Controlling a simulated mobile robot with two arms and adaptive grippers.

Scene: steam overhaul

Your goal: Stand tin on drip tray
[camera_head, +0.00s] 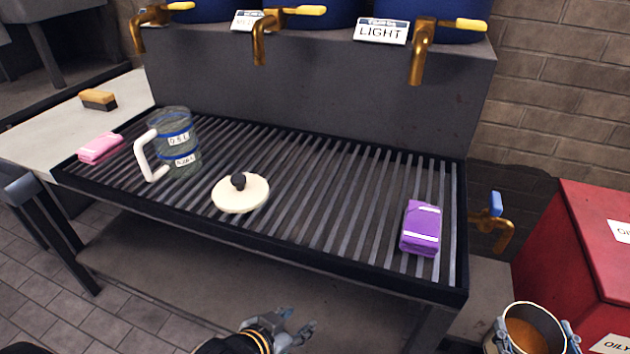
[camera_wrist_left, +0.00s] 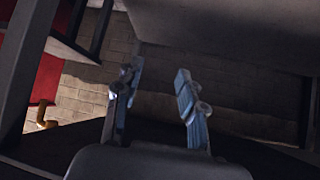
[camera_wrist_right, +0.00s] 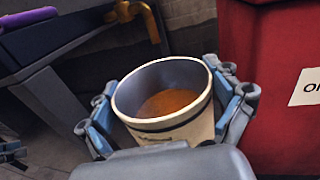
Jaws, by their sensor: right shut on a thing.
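The tin (camera_head: 533,322) is a cream can with a dark band and orange-brown liquid inside. It also fills the middle of the right wrist view (camera_wrist_right: 165,108). My right gripper (camera_head: 535,338) is shut on the tin and holds it low, in front of the red bin. The drip tray (camera_head: 310,215) is the black slatted grate under the brass taps. The tin is off to the right of the tray and apart from it. My left gripper (camera_head: 298,328) is in front of the tray's front edge; in the left wrist view its fingers (camera_wrist_left: 158,100) are apart with nothing between them.
On the tray are a measuring jug (camera_head: 175,140), a white lid (camera_head: 240,193), a pink cloth (camera_head: 100,148) and a purple cloth (camera_head: 421,228). The slats between lid and purple cloth are clear. A brass tap (camera_head: 492,225) sticks out right of the tray, beside the red bin (camera_head: 575,250).

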